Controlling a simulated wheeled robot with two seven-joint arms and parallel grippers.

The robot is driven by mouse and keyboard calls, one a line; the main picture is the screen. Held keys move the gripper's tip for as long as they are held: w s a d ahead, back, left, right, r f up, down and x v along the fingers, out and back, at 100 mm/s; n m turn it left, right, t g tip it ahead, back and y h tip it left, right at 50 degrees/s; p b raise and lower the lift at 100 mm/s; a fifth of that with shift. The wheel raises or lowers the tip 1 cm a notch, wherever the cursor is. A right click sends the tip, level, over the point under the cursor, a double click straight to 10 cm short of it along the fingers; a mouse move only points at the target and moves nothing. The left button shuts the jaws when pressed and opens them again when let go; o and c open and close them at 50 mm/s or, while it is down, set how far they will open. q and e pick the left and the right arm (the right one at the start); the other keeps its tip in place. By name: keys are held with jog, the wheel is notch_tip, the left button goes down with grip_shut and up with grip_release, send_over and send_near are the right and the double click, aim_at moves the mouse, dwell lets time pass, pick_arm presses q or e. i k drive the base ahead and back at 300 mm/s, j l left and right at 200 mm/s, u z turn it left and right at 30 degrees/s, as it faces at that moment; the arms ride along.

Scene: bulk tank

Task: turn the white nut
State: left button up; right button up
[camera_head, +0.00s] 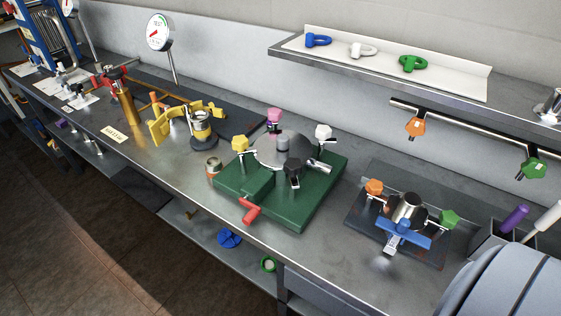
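The white nut (323,132) is a faceted knob on the back right side of a fixture with a green base (321,196). It sits beside a round grey metal cover (264,152) with a short metal post in its middle. A pink nut (274,115), a yellow nut (240,143) and a black nut (293,173) stand around the same cover. A red handle (252,212) sticks out at the front of the base. Neither of my grippers is in view.
A metal bench (185,172) runs along the wall. A smaller fixture with a blue handle (404,233) stands to the right. A wall shelf (380,81) holds blue, white and green shackles.

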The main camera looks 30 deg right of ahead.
aim_at(324, 132)
jog(key=l+z, duration=0.1)
jog(key=z, duration=0.3)
jog(key=l+z, duration=0.1)
jog(key=z, duration=0.35)
jog(key=l+z, duration=0.15)
jog(key=z, duration=0.25)
